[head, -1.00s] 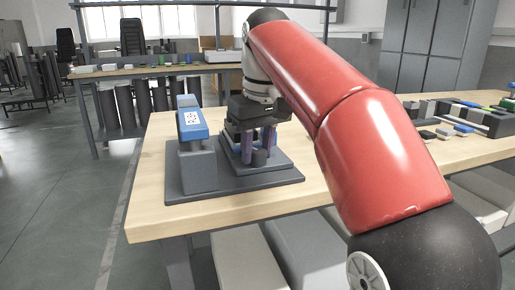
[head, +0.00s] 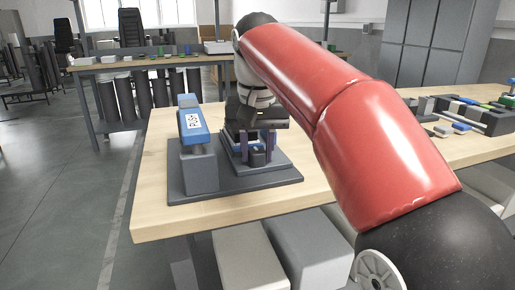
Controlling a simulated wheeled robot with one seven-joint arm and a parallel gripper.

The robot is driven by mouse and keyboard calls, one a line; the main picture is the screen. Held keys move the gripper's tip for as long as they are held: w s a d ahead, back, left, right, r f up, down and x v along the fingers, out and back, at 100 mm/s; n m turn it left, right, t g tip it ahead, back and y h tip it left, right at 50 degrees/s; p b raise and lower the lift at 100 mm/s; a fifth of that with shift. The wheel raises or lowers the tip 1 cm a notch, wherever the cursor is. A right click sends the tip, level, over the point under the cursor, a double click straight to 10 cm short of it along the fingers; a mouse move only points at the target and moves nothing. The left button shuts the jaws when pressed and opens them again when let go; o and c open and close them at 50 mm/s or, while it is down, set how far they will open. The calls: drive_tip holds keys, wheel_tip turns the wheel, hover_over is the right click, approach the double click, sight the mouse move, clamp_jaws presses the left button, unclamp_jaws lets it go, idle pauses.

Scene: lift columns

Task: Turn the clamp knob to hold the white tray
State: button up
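A grey fixture (head: 215,193) with a flat base stands on the wooden table. Its left post carries a tilted blue block with a white label (head: 193,121). My gripper (head: 257,152) points down over the right part of the fixture. Its two purple fingers are apart, one on each side of a small dark block (head: 258,158) that may be the clamp knob. I cannot tell whether they touch it. Blue and pale parts show behind the fingers, mostly hidden by my gripper. I cannot make out the white tray for certain.
The wooden table (head: 155,220) is clear around the fixture's left and front. A dark organiser (head: 480,118) with several small parts lies at the right. A second bench (head: 150,68) stands behind. Pale boxes (head: 250,258) are below the table. My red arm hides the table's middle.

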drive_tip(key=o, duration=0.3)
drive_tip(key=shift+r, duration=3.5)
